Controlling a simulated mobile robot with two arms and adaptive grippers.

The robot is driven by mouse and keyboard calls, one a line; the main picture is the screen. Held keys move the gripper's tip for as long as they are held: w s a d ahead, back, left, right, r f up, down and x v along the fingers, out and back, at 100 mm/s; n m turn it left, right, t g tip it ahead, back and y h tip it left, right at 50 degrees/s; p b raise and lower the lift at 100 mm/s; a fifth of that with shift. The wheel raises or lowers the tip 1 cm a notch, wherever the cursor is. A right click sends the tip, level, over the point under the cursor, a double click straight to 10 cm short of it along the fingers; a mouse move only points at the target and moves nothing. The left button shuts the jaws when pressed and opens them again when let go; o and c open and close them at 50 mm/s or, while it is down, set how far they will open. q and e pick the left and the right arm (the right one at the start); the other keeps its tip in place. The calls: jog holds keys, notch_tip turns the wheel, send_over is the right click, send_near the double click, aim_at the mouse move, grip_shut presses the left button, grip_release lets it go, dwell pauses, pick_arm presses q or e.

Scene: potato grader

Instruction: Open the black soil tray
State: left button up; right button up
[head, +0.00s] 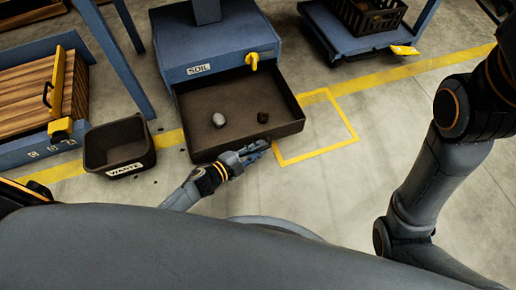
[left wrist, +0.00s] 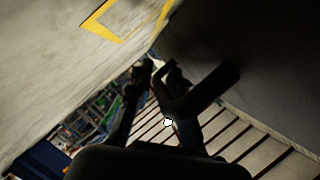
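The black soil tray (head: 278,127) is pulled out like a drawer from the blue machine labelled SOIL (head: 212,50). A pale lump (head: 218,120) and a dark lump (head: 263,117) lie in it. My left gripper (head: 256,150) is low at the tray's front wall, right of its middle; I cannot tell whether it touches. In the left wrist view its dark fingers (left wrist: 162,82) are beside a dark surface, probably the tray front. Shadow hides the gap between them and any handle. My right arm shows at the right, but its gripper is out of view.
A yellow knob (head: 252,60) sits on the machine's front. A black waste bin (head: 120,145) stands left of the tray. A wooden-slatted blue unit (head: 30,95) is at the far left. A blue cart (head: 370,42) stands back right. Floor right of the tray is clear, with yellow markings.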

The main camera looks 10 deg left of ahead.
pick_arm(q)
jog(key=v, duration=1.2)
jog(key=shift+f, duration=0.1)
